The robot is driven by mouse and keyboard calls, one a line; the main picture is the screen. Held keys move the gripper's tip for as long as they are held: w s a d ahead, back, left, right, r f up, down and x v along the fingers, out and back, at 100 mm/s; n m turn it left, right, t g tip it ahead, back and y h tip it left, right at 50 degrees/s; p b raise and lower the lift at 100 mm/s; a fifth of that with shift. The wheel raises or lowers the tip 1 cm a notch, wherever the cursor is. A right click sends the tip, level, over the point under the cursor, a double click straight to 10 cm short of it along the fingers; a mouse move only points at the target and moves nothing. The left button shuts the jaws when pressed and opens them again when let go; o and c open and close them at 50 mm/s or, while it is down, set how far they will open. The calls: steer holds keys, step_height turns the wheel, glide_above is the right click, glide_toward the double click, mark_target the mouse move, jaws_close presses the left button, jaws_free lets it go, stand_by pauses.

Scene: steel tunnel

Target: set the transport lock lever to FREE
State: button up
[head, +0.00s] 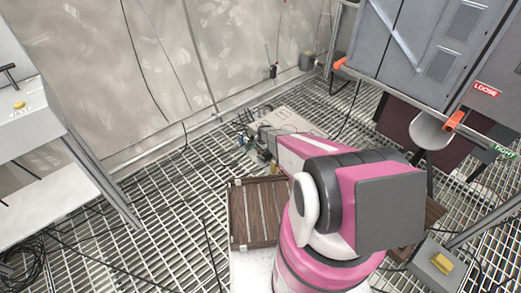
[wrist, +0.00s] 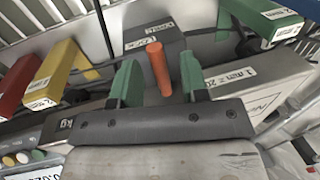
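In the wrist view, an orange rod-shaped lever (wrist: 159,68) stands up, tilted slightly, in front of a grey block (wrist: 182,47). The block has small white labels; their words are too small to read surely, so I cannot tell which setting the lever is at. My gripper (wrist: 160,76) is open. Its two green fingers stand on either side of the lever, with a visible gap on each side. In the head view, my pink arm covers the gripper and the lever.
In the wrist view, yellow (wrist: 55,75) and red (wrist: 20,88) bars lie left, a green bar (wrist: 270,18) upper right, and a labelled grey box (wrist: 262,88) right. In the head view, a wooden pallet (head: 255,212) lies on the grating, with a cabinet (head: 430,50) upper right.

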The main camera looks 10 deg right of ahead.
step_height(320, 180, up, 11)
steer(key=s+d, duration=0.1)
steer(key=shift+s+f, duration=0.2)
steer(key=shift+s, duration=0.2)
steer(key=shift+d, duration=0.1)
stand_by(0.4)
